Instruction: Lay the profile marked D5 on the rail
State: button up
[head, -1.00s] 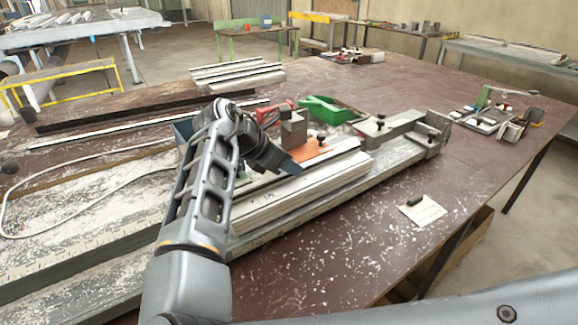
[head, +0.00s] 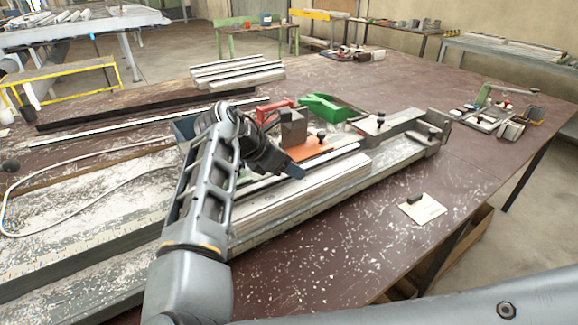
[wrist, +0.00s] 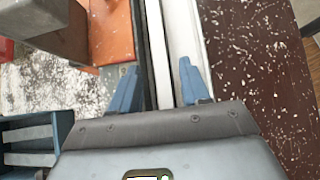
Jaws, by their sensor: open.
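A long pale profile (head: 312,184) lies lengthwise along the grey rail (head: 405,156) in the head view. I cannot read a mark on it now. My gripper (head: 293,170) is over the profile. In the wrist view my gripper (wrist: 158,84) is open, one blue finger on each side of the long pale strip of the profile (wrist: 157,50). Whether the fingers touch it I cannot tell. The near part of the profile is partly hidden behind my arm.
An orange plate with a grey block (head: 293,130) stands beside the rail, with a green tray (head: 328,108) behind. More pale profiles (head: 238,73) lie at the back left. A card with a dark piece (head: 422,208) lies at right, where the brown bench top is mostly clear.

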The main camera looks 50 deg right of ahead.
jog(key=v, duration=1.2)
jog(key=shift+b, duration=0.4)
